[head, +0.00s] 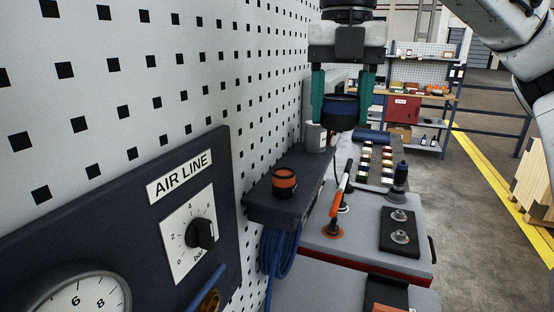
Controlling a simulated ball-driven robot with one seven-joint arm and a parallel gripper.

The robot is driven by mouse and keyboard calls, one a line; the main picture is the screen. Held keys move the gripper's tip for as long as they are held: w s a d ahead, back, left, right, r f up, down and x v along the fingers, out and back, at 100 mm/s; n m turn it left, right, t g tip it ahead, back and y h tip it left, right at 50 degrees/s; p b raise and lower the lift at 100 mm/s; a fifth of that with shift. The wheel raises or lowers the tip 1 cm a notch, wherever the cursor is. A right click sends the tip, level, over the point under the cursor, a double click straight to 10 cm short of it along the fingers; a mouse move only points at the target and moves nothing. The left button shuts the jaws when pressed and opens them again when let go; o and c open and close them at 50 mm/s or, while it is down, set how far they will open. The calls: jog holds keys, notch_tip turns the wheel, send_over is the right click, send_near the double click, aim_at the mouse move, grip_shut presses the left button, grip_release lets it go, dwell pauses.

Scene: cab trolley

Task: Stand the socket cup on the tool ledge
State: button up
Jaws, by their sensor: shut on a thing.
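The cup is upright and held in the air. The tool ledge (262,207) is a dark shelf on the pegboard wall, lower and to the left of the cup in the picture. An orange-and-black cup (284,180) stands near the ledge's front end. A grey can (315,138) stands toward its far end, close to the left finger. The exact gap between finger and can is unclear.
Blue hose (280,253) hangs under the ledge. The ledge between orange cup and can looks bare. An air-line panel (150,235) is at left.

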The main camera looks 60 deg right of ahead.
jog(key=w+d+f+p, duration=0.1)
jog(key=w+d+f, duration=0.2)
jog(key=w+d, duration=0.3)
send_over(302, 168)
jog(key=f, duration=0.3)
jog(key=a+f, duration=0.1)
jog(key=f, duration=0.1)
jog(key=shift+s+f, duration=0.15)
jog(key=shift+s, duration=0.2)
jog(key=shift+w+d+f+p, duration=0.2)
jog(key=shift+d+f+p, duration=0.1)
jog(key=shift+f, duration=0.15)
jog(key=shift+w+d+f, duration=0.1)
jog(key=shift+d+f, duration=0.05)
jog(key=shift+f, duration=0.8)
jog(key=shift+w+d+f, duration=0.1)
jog(key=shift+f, duration=0.8)
jog(key=shift+f, duration=0.1)
jog(key=o, duration=1.2)
jog(key=shift+o, duration=0.2)
notch_tip(302, 168, up, 12)
